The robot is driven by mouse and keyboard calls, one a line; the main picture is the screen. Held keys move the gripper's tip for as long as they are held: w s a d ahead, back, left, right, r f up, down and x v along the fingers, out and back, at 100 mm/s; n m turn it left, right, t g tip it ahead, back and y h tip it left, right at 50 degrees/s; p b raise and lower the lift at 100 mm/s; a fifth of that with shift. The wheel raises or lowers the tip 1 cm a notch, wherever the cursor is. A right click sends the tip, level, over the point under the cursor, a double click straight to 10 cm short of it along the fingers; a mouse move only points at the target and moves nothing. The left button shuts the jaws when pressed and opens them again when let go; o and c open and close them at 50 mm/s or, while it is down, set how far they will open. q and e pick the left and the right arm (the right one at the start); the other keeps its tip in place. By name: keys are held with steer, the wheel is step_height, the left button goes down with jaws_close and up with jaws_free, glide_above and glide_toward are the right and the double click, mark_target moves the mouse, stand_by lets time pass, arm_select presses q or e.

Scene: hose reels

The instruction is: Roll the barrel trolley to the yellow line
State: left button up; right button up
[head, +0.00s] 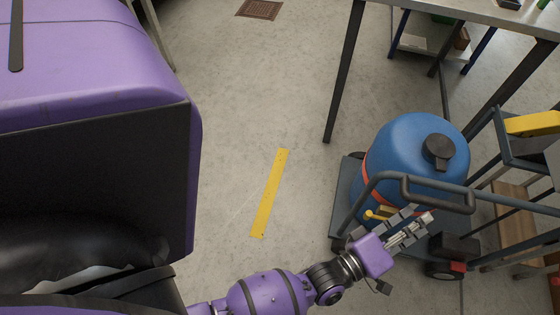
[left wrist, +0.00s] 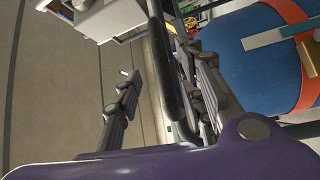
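The barrel trolley (head: 342,212) stands right of centre in the head view, with a blue barrel (head: 400,150) upright on it and an orange strap around the barrel. Its dark tubular handle (head: 437,206) curves in front of the barrel. The yellow line (head: 269,194) lies on the floor to the left of the trolley, apart from it. My left gripper (head: 410,228) is at the handle. In the left wrist view its fingers (left wrist: 163,98) are spread, with the dark handle bar (left wrist: 163,65) between them; I cannot tell whether they touch it. My right gripper is out of view.
A workbench (head: 470,12) with dark legs stands behind the trolley. A stepped stand with a yellow top piece (head: 533,123) is close on the trolley's right. A floor drain (head: 259,9) lies at the back. The floor around the yellow line is clear.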

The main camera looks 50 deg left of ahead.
mark_target(444, 202)
arm_select(q)
steer(key=shift+n, duration=0.3)
steer(key=x, duration=0.8)
steer(key=shift+w+a+f+b, duration=0.1)
steer(key=shift+w+b, duration=0.1)
steer(key=shift+b, duration=0.1)
steer(key=shift+c, duration=0.5)
jaws_close()
